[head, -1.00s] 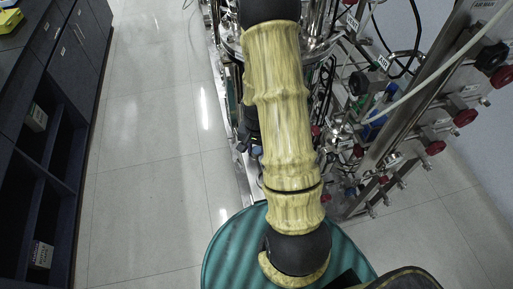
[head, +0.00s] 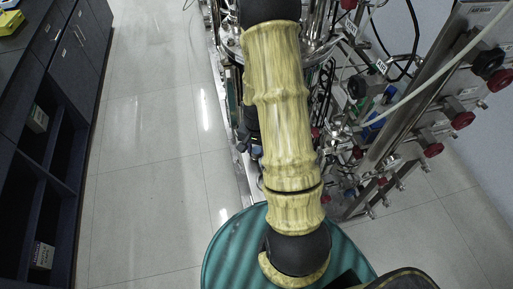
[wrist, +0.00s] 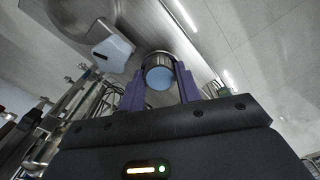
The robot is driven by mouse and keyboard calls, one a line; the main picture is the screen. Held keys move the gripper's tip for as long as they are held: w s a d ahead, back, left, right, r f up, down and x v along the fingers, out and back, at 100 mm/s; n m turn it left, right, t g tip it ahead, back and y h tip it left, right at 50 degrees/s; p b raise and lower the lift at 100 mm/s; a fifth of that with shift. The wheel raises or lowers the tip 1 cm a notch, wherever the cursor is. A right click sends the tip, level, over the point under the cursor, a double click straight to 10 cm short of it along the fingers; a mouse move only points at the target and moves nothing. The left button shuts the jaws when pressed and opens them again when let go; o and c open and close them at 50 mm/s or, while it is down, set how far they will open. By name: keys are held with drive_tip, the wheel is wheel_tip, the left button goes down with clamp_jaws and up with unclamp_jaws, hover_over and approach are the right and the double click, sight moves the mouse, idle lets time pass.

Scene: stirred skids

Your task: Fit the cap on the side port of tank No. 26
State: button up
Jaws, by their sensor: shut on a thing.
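My gripper (wrist: 159,71) shows in the wrist view, with its two purple fingers shut on a short round cap (wrist: 160,77). The cap has a metallic grey side and a pale blue face turned towards the camera. Left of the cap and apart from it is a white, angular fitting (wrist: 113,52) with a pale blue face, near a large rounded steel body (wrist: 75,12). I cannot tell whether this body is tank No. 26 or whether the fitting is its side port; no number is legible. In the head view my arm hides the gripper and cap.
Steel skid piping with red-handled valves (head: 463,120) and loose hoses crowds the right of the head view. A dark cabinet (head: 45,130) lines the left. Clear tiled floor (head: 150,130) lies between. A round green ribbed surface (head: 228,252) is at the bottom.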

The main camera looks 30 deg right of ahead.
sight(257, 150)
drive_tip(key=shift+r+p, duration=1.65)
drive_tip(key=shift+r, duration=0.4)
drive_tip(key=shift+r, duration=0.35)
wheel_tip(257, 150, up, 5)
drive_tip(key=p, duration=0.3)
drive_tip(key=w+a+f+n+b, duration=0.3)
drive_tip(key=w+a+f+n, duration=0.5)
drive_tip(key=a+f, duration=0.3)
wheel_tip(257, 150, down, 2)
drive_tip(key=shift+w+a+f+n, duration=0.25)
drive_tip(key=shift+a+n, duration=0.1)
drive_tip(key=shift+n, duration=0.25)
